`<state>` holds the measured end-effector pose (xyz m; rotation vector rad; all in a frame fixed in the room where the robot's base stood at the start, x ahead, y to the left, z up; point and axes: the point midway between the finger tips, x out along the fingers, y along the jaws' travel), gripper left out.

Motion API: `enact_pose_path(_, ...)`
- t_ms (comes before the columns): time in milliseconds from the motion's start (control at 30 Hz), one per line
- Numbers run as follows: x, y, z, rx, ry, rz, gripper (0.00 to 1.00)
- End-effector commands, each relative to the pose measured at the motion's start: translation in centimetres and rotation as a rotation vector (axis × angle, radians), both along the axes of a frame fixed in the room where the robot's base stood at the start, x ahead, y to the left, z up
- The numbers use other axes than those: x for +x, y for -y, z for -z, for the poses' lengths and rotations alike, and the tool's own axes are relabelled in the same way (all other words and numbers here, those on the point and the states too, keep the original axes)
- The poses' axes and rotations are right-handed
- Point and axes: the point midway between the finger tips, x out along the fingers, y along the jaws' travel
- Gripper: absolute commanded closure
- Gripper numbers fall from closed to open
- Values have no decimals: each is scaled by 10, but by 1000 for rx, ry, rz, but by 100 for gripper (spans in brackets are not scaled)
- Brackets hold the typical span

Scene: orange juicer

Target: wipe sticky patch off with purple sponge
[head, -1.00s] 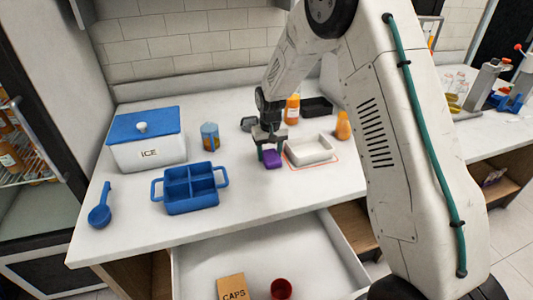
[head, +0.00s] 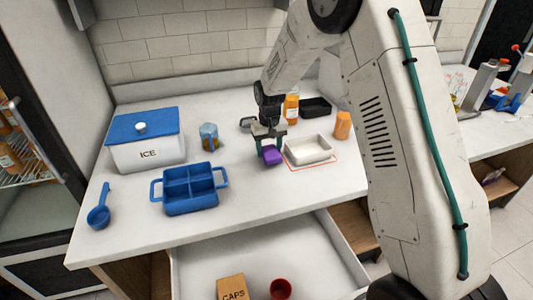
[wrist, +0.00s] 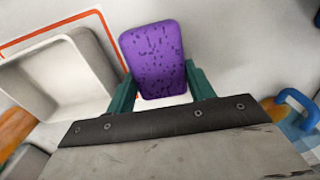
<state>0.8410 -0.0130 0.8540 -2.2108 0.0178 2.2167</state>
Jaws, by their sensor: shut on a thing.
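The purple sponge (head: 271,156) is between the fingers of my gripper (head: 270,150), over the middle of the white counter. In the wrist view the speckled sponge (wrist: 154,58) sits between the two green fingers of my gripper (wrist: 160,88), which is shut on it. It is just left of the white tray in the head view. I cannot tell whether its underside touches the counter. I cannot make out a sticky patch in either view; the sponge and my arm hide part of the counter.
A white tray (head: 308,150) stands inside a red outline right of the sponge. A blue divided caddy (head: 190,190), ice box (head: 147,153), blue scoop (head: 98,215) and blue-and-amber cup (head: 209,136) are to the left. Bottles stand behind. A drawer (head: 240,252) is open in front.

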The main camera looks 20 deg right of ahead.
Motion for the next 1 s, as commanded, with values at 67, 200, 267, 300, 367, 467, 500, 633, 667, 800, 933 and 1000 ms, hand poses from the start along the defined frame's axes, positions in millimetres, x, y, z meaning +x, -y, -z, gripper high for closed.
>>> enact_pose_path(67, 0, 0, -8, 0, 2, 0, 71)
enact_pose_path(200, 1, 0, -20, 0, 3, 0, 71)
enact_pose_path(267, 1, 0, -26, 0, 3, 0, 71)
enact_pose_path(300, 1, 0, -30, 0, 3, 0, 71)
enact_pose_path(367, 1, 0, -35, 0, 3, 1, 71)
enact_pose_path(467, 1, 0, -44, 0, 3, 1, 71)
enact_pose_path(500, 1, 0, -48, 0, 3, 1, 71)
enact_pose_path(633, 0, 1, -57, 0, 2, 1, 71)
enact_pose_path(667, 0, 1, -59, 0, 2, 1, 71)
enact_pose_path(800, 0, 1, -62, 0, 1, 1, 71)
enact_pose_path(933, 0, 1, -62, 0, 1, 1, 71)
enact_pose_path(1000, 0, 1, -62, 0, 1, 1, 71)
